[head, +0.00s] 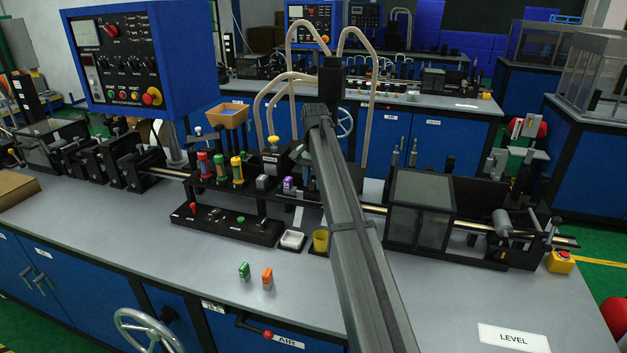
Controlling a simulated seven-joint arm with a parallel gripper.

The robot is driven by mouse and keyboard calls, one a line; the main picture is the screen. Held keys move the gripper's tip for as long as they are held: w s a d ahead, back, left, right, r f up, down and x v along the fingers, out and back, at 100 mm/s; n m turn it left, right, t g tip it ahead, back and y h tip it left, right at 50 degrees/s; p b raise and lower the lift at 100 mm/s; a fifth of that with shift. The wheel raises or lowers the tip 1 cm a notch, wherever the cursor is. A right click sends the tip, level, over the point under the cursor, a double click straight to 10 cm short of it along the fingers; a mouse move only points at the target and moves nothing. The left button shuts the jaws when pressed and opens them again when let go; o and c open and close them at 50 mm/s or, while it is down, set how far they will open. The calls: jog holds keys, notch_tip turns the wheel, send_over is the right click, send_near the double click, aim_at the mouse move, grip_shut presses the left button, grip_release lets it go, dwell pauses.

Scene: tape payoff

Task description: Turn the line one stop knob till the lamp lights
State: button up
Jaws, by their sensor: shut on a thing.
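My grey arm link (350,225) rises from the bottom edge to the middle of the picture. My gripper's fingers do not show, and what they touch is hidden. The blue control panel (135,55) at the upper left carries a red knob (112,31), a row of small black knobs and a red button on yellow (152,96). A yellow box with a red stop button (561,261) sits at the bench's right end. Labels are too small to tell which is the line one stop knob. I cannot tell which lamp is meant or whether it is lit.
Coloured bottles (220,168) stand on the black machine behind a low black base (228,222). A dark clear-sided box (421,210) stands right. The front bench top is mostly free.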

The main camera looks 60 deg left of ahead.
aim_at(314, 182)
jog(key=o, duration=1)
jog(key=shift+o, duration=0.2)
jog(key=shift+r, duration=0.15)
notch_tip(314, 182, up, 14)
jog(key=shift+f, duration=0.2)
jog(key=shift+d, duration=0.1)
